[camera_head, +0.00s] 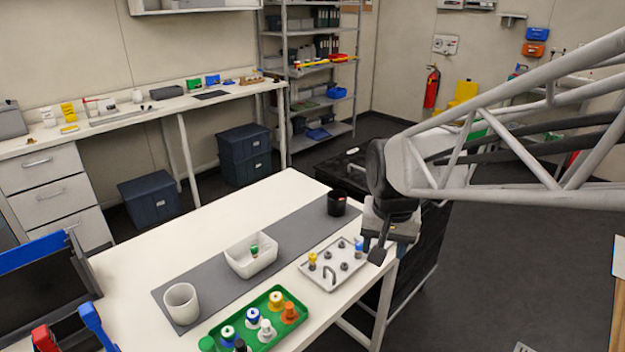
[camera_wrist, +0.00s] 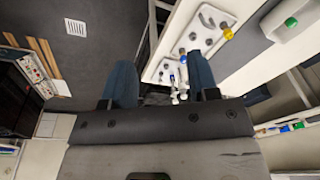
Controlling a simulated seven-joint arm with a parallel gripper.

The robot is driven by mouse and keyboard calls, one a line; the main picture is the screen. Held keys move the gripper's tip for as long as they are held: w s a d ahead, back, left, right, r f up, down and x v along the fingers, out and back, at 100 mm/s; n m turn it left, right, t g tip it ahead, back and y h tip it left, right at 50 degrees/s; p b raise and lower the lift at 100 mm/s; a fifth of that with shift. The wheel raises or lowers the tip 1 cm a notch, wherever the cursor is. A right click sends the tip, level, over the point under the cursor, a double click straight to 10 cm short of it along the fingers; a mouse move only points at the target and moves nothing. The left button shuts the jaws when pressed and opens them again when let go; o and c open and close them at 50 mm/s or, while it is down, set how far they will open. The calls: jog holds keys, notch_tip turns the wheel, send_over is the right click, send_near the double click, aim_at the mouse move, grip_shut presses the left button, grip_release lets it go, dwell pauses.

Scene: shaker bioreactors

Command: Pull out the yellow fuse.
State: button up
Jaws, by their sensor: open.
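The yellow fuse (camera_head: 312,261) stands upright at the left part of a light square panel (camera_head: 318,283) on the table. In the wrist view the yellow fuse (camera_wrist: 227,33) shows at the panel's upper right, beyond and right of my fingers. A blue fuse (camera_head: 359,248) stands at the panel's right corner and also shows in the wrist view (camera_wrist: 183,58). My gripper (camera_wrist: 162,72) is open, with two blue fingers apart and nothing held. In the head view my gripper (camera_head: 377,254) hangs by the table's right edge, right of the blue fuse and away from the yellow one.
The panel has a dark handle (camera_head: 329,273) and several dark knobs. A green tray (camera_head: 232,326) with several coloured-cap items is at the front. A white bin (camera_head: 240,267) holds a green-topped item. A white cup (camera_head: 181,304) and a black cup (camera_head: 336,204) stand nearby.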

jog(key=w+a+f+m, duration=0.1)
jog(key=w+a+f, duration=0.4)
jog(key=w, duration=0.4)
jog(key=m+g, duration=0.2)
send_over(312, 255)
notch_tip(312, 255, down, 10)
jog(key=shift+w+r, duration=0.1)
jog(key=shift+r, duration=0.05)
jog(key=shift+f, duration=3.85)
grip_shut()
